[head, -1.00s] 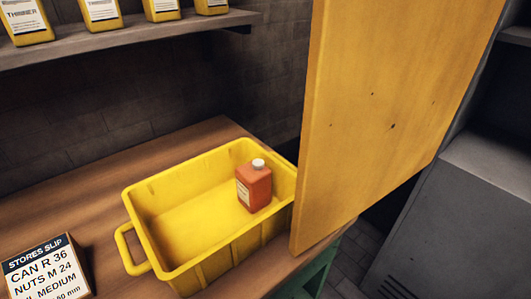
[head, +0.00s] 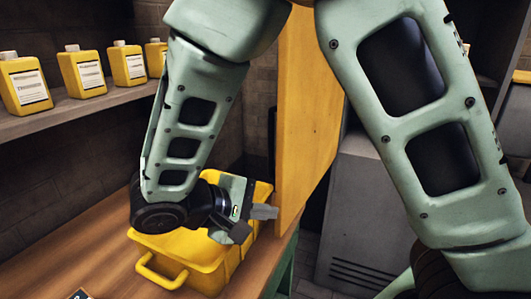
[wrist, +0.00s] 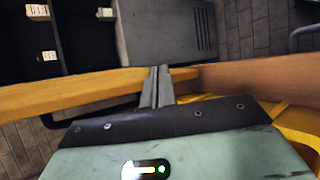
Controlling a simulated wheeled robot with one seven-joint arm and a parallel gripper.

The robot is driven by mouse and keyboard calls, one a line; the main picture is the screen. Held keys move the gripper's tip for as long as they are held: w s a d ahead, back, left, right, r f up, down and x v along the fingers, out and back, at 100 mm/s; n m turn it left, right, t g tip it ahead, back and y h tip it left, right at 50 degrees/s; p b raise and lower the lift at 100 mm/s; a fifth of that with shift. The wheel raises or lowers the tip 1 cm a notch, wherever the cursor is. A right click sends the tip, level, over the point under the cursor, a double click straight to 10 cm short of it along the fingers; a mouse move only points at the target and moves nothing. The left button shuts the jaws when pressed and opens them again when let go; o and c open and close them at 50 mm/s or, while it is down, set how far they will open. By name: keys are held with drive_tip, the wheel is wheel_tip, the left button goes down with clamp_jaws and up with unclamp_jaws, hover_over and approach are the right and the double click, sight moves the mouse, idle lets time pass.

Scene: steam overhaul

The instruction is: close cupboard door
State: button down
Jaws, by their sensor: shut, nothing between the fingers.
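The cupboard door (head: 308,115) is a flat yellow panel. It stands open, upright, beyond the right end of the workbench, partly hidden by my arm in the head view. My gripper (head: 266,212) is shut and empty. It is above the yellow bin, with its fingertips close to the door's near edge. In the wrist view the shut fingers (wrist: 158,72) point at the end of the yellow door (wrist: 70,93), overlapping it in the picture. I cannot tell whether they touch it. Dark shelves (wrist: 75,45) with small pale boxes show beyond the door.
A yellow bin (head: 165,273) stands on the wooden bench (head: 80,250) under my gripper; its inside is mostly hidden. A wall shelf (head: 90,106) with several yellow bottles is at left. A grey cabinet (head: 357,190) stands behind the door.

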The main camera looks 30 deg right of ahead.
drive_tip(key=w+a+r+m+t+h, duration=0.1)
drive_tip(key=w+r+m+t+h, duration=0.1)
drive_tip(key=w+r+t+h, duration=0.45)
drive_tip(key=w+d+f+g+y+p, duration=0.1)
drive_tip(key=w+d+f+g+p, duration=0.1)
drive_tip(key=d, duration=0.7)
drive_tip(key=shift+w+d+p, duration=0.25)
drive_tip(key=shift+w+p, duration=0.5)
drive_tip(key=shift+w, duration=0.1)
drive_tip(key=shift+s, duration=0.1)
